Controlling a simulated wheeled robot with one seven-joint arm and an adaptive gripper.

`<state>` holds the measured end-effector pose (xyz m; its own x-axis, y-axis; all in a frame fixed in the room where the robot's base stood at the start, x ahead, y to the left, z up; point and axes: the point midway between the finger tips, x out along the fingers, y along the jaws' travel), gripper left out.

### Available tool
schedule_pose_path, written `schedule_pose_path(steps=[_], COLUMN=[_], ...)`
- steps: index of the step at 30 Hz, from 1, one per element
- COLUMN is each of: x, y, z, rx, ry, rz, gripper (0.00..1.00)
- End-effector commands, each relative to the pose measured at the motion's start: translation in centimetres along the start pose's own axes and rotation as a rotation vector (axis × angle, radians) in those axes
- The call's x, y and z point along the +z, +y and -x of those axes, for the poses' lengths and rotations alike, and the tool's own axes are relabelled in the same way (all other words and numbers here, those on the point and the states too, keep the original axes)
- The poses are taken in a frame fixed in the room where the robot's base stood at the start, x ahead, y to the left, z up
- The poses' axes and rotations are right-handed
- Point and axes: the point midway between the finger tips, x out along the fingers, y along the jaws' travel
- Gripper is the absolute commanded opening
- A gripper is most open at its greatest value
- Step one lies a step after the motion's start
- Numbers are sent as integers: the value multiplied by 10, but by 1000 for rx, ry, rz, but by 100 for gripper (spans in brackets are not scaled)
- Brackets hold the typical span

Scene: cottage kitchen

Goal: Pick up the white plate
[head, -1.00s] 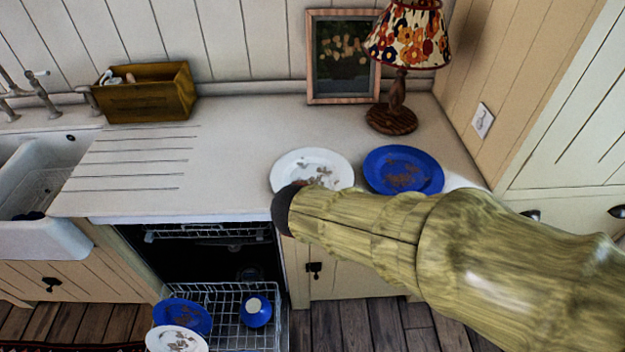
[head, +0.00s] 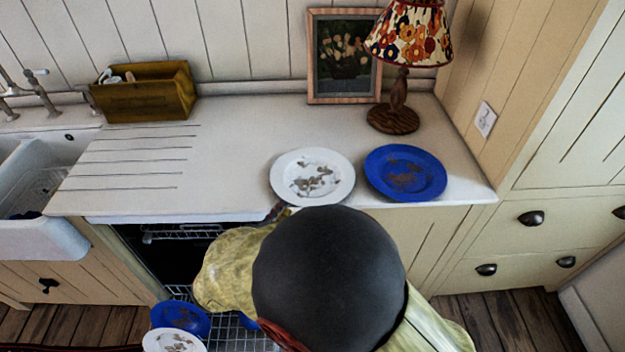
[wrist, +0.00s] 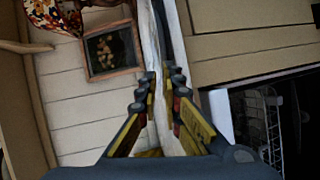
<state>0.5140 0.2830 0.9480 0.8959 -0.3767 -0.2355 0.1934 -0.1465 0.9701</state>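A white plate (head: 312,178) with brown food scraps lies flat on the counter, at its front edge. Another soiled white plate (head: 174,342) stands in the dishwasher rack. My gripper is mostly hidden behind my arm in the head view; a dark bit of it (head: 277,211) shows at the counter edge, close to the plate's front-left rim. In the wrist view my gripper (wrist: 161,74) has its two fingers apart, with the pale counter edge seen between and beyond them. I cannot make out the plate there or tell whether a finger touches it.
A soiled blue plate (head: 405,173) lies just right of the white plate. A lamp (head: 393,119), a framed picture (head: 345,57) and a wooden box (head: 147,97) stand at the back. The dishwasher (head: 145,262) is open below, holding another blue plate (head: 181,318). The counter's left part is clear.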

Motion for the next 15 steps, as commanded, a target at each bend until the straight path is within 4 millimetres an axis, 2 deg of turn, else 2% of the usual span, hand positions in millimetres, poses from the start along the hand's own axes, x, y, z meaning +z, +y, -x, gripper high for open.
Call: schedule_pose_path(steps=[3,7,15], x=[4,3,3], y=[-4,-3,-1], z=[-20,-36,-42], rx=[1,0,0], ry=[-5,-4,-2], rz=[-1,0,1], gripper=[7,7,7])
